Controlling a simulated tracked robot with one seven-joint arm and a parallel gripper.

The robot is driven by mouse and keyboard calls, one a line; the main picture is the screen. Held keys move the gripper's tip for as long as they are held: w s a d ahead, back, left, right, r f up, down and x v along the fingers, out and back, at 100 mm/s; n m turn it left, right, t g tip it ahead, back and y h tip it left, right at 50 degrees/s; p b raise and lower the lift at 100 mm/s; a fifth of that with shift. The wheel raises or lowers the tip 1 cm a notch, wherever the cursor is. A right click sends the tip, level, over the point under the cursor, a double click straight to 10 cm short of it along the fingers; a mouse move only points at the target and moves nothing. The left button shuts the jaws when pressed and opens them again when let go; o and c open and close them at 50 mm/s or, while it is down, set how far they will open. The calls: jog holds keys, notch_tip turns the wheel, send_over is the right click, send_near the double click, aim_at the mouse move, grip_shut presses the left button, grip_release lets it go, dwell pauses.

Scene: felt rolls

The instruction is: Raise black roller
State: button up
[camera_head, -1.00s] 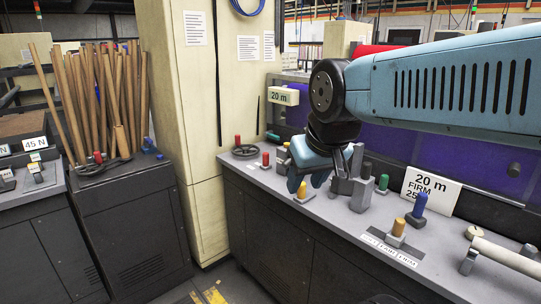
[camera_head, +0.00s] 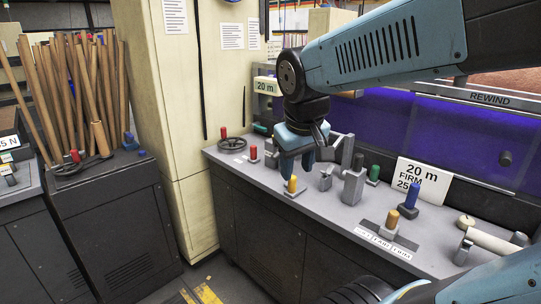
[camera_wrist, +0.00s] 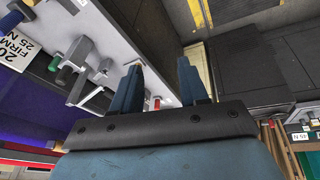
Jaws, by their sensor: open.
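My gripper (camera_head: 298,168) hangs open and empty over the grey counter, just above a yellow-topped lever (camera_head: 292,185). In the wrist view its two fingers (camera_wrist: 160,75) are spread apart with nothing held between them. A dark horizontal bar (camera_head: 462,200) runs along the back of the counter below the purple felt; I cannot tell whether it is the black roller. Grey upright blocks (camera_head: 354,185) stand right of the gripper, with a green knob (camera_head: 374,173) behind them. A red-topped control (camera_head: 253,152) stands to the left.
A blue handle (camera_head: 411,194), an orange knob (camera_head: 392,218) and a pale roll (camera_head: 492,242) stand on the right of the counter. A cream pillar (camera_head: 165,110) and a dark cabinet (camera_head: 115,225) are on the left.

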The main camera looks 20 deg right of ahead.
jog(key=w+d+f+n+g+h, duration=0.3)
jog(key=w+d+f+g+h, duration=0.25)
jog(key=w+d, duration=0.4)
jog(key=n+t+h, duration=1.1)
jog(key=n+h, duration=0.3)
jog(key=n, duration=0.2)
send_near(277, 154)
jog(key=x, duration=0.7)
jog(key=f+x, duration=0.1)
jog(key=x, duration=0.3)
jog(key=shift+w+d, duration=0.1)
jog(key=shift+w, duration=0.25)
jog(key=shift+c, duration=0.3)
grip_shut()
jog(key=shift+a, duration=0.3)
jog(key=shift+d+y, duration=0.1)
jog(key=shift+y, duration=0.15)
